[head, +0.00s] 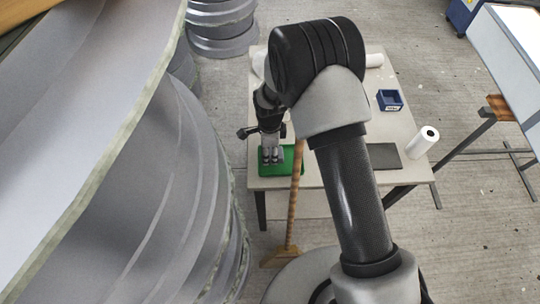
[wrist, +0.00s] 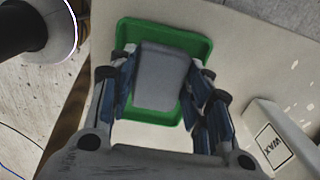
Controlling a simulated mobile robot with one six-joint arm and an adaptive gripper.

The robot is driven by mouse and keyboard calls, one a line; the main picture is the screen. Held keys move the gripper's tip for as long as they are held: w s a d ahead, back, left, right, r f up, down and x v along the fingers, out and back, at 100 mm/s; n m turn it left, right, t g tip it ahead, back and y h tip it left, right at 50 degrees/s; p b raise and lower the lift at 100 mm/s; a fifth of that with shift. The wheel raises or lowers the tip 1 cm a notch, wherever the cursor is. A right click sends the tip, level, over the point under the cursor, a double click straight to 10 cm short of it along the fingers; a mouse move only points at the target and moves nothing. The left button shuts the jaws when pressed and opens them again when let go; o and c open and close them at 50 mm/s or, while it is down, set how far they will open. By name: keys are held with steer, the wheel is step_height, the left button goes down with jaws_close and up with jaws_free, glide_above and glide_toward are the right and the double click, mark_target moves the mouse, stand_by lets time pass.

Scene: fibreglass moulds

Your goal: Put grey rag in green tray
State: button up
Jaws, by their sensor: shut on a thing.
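The green tray (head: 293,163) lies on the table at its near left corner in the head view. It also shows in the wrist view, with its rim (wrist: 165,28) around and behind the rag. The grey rag (wrist: 161,73) looks like a folded grey block between my fingers. My gripper (wrist: 162,78) is shut on it, with a finger on each side. In the head view my gripper (head: 271,153) points down over the left part of the tray. The rag appears over the tray, but I cannot tell whether it touches the tray floor.
A blue bin (head: 390,100), a dark flat mat (head: 384,156) and a white roll (head: 427,138) are on the table (head: 405,122). A wooden-handled broom (head: 293,205) leans at the front edge. A white box (wrist: 278,140) lies right of the tray. Large grey moulds (head: 165,190) stand left.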

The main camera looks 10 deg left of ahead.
mark_target(270, 152)
steer(key=shift+f+b, duration=0.3)
steer(key=shift+f, duration=1.25)
steer(key=shift+f, duration=0.1)
steer(key=o, duration=1.1)
step_height(270, 152, up, 12)
steer(key=p, duration=0.3)
